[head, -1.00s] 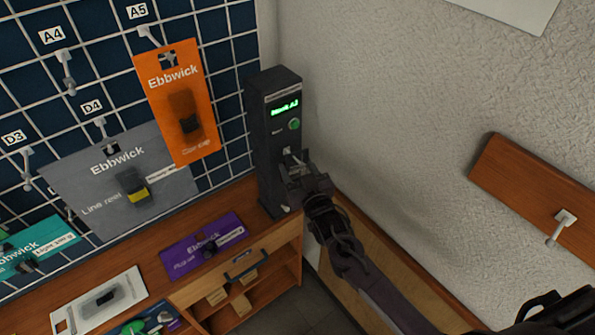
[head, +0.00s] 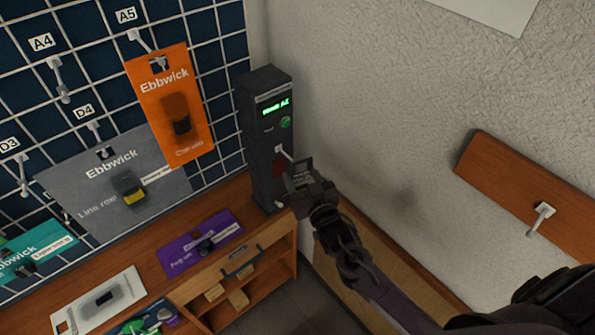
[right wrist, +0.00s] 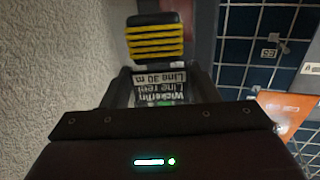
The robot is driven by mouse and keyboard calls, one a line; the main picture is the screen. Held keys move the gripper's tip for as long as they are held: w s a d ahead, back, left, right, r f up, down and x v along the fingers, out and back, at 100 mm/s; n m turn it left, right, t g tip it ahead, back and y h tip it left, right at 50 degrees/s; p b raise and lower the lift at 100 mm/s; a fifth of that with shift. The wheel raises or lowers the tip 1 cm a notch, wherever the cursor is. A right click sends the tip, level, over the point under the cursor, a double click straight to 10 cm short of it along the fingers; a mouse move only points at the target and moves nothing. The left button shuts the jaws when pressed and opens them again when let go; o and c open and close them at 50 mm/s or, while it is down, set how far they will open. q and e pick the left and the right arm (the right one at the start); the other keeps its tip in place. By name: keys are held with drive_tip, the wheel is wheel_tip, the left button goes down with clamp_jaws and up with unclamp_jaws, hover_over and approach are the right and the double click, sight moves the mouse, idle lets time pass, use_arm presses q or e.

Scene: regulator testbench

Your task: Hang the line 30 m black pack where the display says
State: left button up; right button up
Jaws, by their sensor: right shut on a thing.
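My right gripper (head: 302,182) is shut on a pack, just in front of the dark display post (head: 267,140). In the right wrist view, the held pack (right wrist: 160,88) shows upside-down print with "Line reel" and "Line 30 m", and a black reel with yellow stripes (right wrist: 155,42) lies beyond it. In the head view the pack is small, dark and mostly hidden by the gripper. The post's green display (head: 276,107) shows text ending in A and an unclear character. Below it are a green button (head: 285,122) and a small pale peg. My left gripper is not in view.
A blue grid wall has hooks labelled A4 (head: 42,42), A5, D4 and D3. An orange pack (head: 172,85) hangs at A5, a grey line reel pack (head: 90,180) at D4. A purple pack (head: 200,243) and a white pack lie on the wooden counter (head: 150,275). A wooden board with a hook is at right.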

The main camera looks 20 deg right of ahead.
drive_tip(key=shift+s+d+r+p, duration=0.1)
drive_tip(key=shift+s+d+p, duration=0.2)
drive_tip(key=shift+s, duration=0.35)
drive_tip(key=shift+s+d+p, duration=0.2)
drive_tip(key=shift+s+p, duration=0.15)
drive_tip(key=shift+s, duration=0.3)
idle(1.0)
